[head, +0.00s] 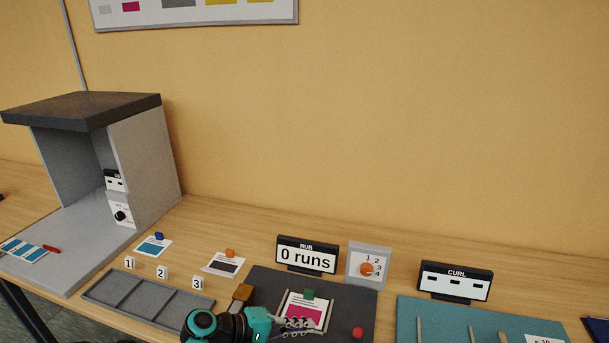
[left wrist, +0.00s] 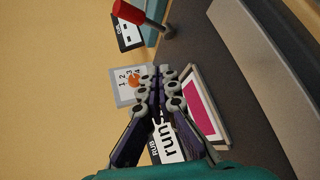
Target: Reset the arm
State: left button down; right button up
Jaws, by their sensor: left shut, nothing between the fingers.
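My left gripper (head: 298,325) comes in at the bottom of the head view, over the dark rub board (head: 262,281). Its fingers are closed together and empty, also in the left wrist view (left wrist: 158,82). A white card with a magenta patch (head: 304,310) lies on the board beside and partly behind the fingers. A green block (head: 308,294) is at the card's far edge. In the left wrist view the magenta card (left wrist: 203,107) is just right of the fingers. I cannot tell whether they touch it. My right gripper is not in view.
Behind the board stand the "0 runs" display (head: 306,256) and a dial panel (head: 368,266) with an orange knob. A red knob (head: 357,333) is to the right. The grey tray (head: 104,287) lies left; the teal curl board (head: 408,310) and display (head: 455,283) are right.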

pick_arm(q)
jog(key=s+a+y, duration=0.2)
jog(key=s+a+m+y, duration=0.1)
jog(key=s+a+y, duration=0.1)
jog(key=s+a+m+y, duration=0.1)
jog(key=s+a+y, duration=0.1)
jog(key=shift+s+a+r+t, duration=0.15)
jog(key=shift+a+r+t, duration=0.15)
jog(key=shift+r+t, duration=0.1)
jog(key=s+a+r+m+t+y, duration=0.1)
jog(key=s+a+m+y, duration=0.3)
jog(key=a, duration=0.7)
jog(key=s+y, duration=0.2)
jog(key=s, duration=0.1)
jog(key=shift+s+r+t+y, duration=0.3)
jog(key=shift+s, duration=0.1)
